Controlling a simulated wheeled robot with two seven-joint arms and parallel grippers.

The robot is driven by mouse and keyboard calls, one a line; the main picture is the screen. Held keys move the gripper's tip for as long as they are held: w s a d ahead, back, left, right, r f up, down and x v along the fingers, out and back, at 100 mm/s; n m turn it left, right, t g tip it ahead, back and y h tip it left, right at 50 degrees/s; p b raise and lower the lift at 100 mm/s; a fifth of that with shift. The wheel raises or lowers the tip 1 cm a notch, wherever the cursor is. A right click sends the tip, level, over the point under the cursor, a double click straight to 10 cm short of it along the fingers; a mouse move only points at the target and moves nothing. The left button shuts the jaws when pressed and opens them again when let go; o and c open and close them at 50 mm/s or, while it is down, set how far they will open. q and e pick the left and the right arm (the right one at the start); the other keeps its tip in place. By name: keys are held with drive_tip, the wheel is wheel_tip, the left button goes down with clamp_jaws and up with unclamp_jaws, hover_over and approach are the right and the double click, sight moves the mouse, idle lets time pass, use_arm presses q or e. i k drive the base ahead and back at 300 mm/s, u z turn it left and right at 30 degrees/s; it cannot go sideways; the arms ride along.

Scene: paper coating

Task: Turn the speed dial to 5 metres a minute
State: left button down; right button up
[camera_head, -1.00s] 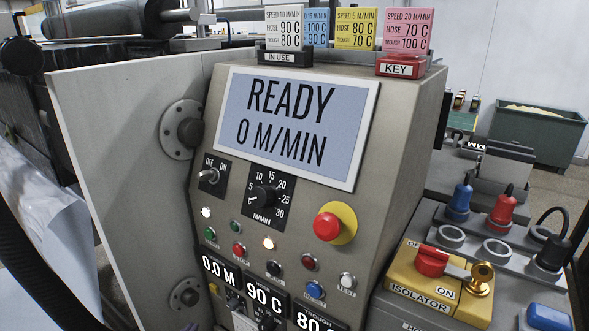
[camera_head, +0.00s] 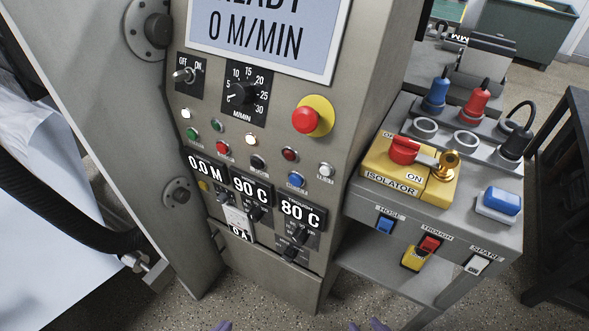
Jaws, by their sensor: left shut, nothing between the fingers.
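The speed dial (camera_head: 242,94) is a black knob on a black plate marked M/MIN, with figures from 5 to 30. Its white mark points to the lower left, just below the 5. The display (camera_head: 262,35) above it reads 0 M/MIN, its top line cut off. Small purple tips show at the bottom edge, well below the dial. The left pair is my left gripper (camera_head: 221,326), shut and empty. The right pair is my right gripper (camera_head: 366,326); too little of it shows to tell its jaws. Neither touches the panel.
An OFF/ON toggle (camera_head: 184,75) sits left of the dial, a red emergency button (camera_head: 305,119) right of it. Several small buttons and lamps lie below. The yellow isolator (camera_head: 405,168) and side bench (camera_head: 500,236) stand at right. A black hose (camera_head: 60,215) runs at left.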

sight(241, 93)
drive_tip(key=z, duration=0.75)
drive_tip(key=k, duration=1.3)
drive_tip(key=u, duration=1.4)
drive_tip(key=i, duration=1)
